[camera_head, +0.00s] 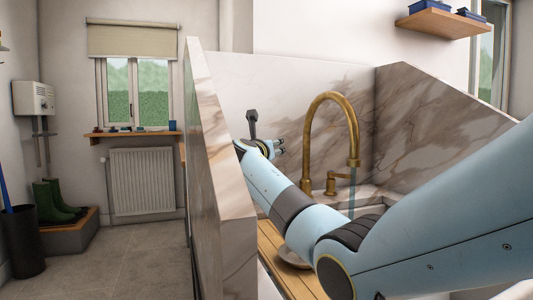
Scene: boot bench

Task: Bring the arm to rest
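My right arm (300,217) comes in from the right and reaches across the front of a marble-walled sink bay. My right gripper (267,131) is at its far end, near the left marble wall. Its dark fingers look spread apart, with nothing seen between them. It is small in the picture. The gripper is left of the brass tap (321,104) and apart from it in the picture. A bluish streak, like running water, shows under the spout. My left gripper is not in view.
The marble partition (222,170) stands close at the left of my gripper. A wooden slatted board (268,240) and part of a round metal dish (290,257) lie beneath my arm. Green boots (47,203) stand far left. The tiled floor (118,262) there is mostly clear.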

